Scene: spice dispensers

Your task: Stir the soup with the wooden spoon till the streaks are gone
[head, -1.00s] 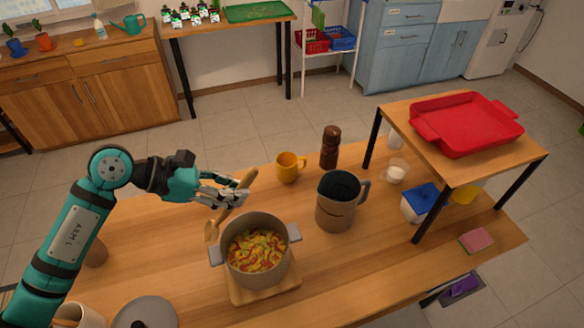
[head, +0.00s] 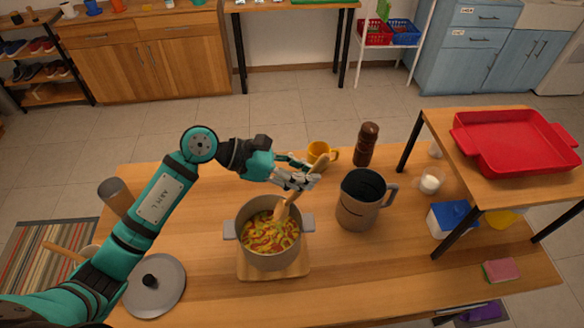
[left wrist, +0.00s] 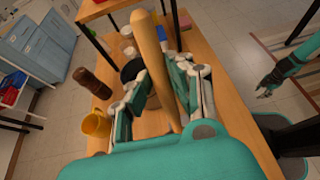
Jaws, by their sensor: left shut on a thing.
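The grey two-handled pot (head: 238,243) stands on a wooden board (head: 285,271) and holds soup (head: 268,238) with yellow, red and green streaks. My left gripper (head: 303,180) is shut on the handle of the wooden spoon (head: 281,214), above the pot's far right side. The spoon tilts, its bowl end down inside the pot's rim; how deep it reaches into the soup is unclear. In the left wrist view the spoon handle (left wrist: 152,55) rises between the fingers, and the pot is hidden. My right gripper (left wrist: 266,86) shows there off to the right, small, fingers apart and empty.
A brown pitcher (head: 357,212) stands close right of the pot. A yellow mug (head: 319,153) and a pepper mill (head: 366,145) stand behind. A lid (head: 155,288) lies at front left. A raised shelf with a red tray (head: 512,145) is at right.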

